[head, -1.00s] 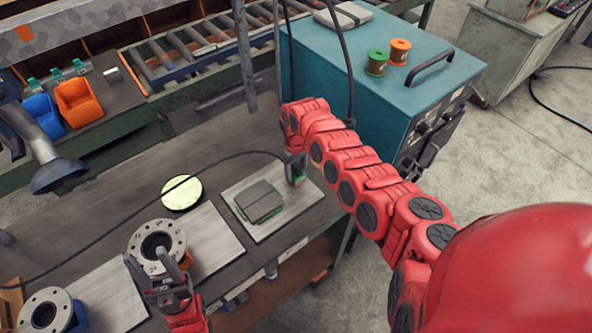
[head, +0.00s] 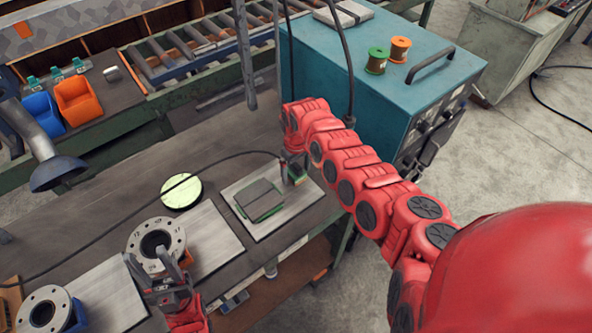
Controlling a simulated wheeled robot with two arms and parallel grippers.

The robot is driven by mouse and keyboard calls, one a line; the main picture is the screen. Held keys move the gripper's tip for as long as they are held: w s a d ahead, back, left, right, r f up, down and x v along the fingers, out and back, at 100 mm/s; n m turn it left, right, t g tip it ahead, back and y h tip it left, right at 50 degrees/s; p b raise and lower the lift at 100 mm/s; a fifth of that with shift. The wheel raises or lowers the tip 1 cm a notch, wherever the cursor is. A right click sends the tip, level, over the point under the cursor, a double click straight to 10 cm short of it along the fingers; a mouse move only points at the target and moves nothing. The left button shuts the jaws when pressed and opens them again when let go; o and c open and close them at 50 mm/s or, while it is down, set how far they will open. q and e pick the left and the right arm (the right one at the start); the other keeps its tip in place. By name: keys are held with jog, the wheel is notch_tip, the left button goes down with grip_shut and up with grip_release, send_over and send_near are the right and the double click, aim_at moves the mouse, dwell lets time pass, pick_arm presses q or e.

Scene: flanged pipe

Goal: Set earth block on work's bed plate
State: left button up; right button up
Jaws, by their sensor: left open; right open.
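The earth block (head: 298,175), small and dark with green, stands at the upper right corner of a light grey plate (head: 267,226). A black cable runs to that spot from the left. My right gripper (head: 291,172) is open right at the block, its fingers partly hiding it; whether they touch it I cannot tell. A flanged pipe (head: 141,237) stands on the middle grey plate (head: 215,248). My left gripper (head: 146,273) is open just in front of the flange, apart from the block.
A dark square pad with green edges (head: 259,199) lies on the right plate. A pale green disc (head: 181,191) lies behind the middle plate. Another flange (head: 44,309) is at lower left. A teal welding machine (head: 330,75) stands behind my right arm.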

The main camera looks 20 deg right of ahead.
notch_tip(320, 180, up, 10)
jog(key=b, duration=0.3)
jog(key=shift+w+f+b, duration=0.1)
jog(key=shift+f+b, duration=0.15)
jog(key=shift+b, duration=0.1)
notch_tip(320, 180, up, 17)
jog(key=p, duration=0.6)
jog(key=shift+f, duration=0.1)
dwell(0.3)
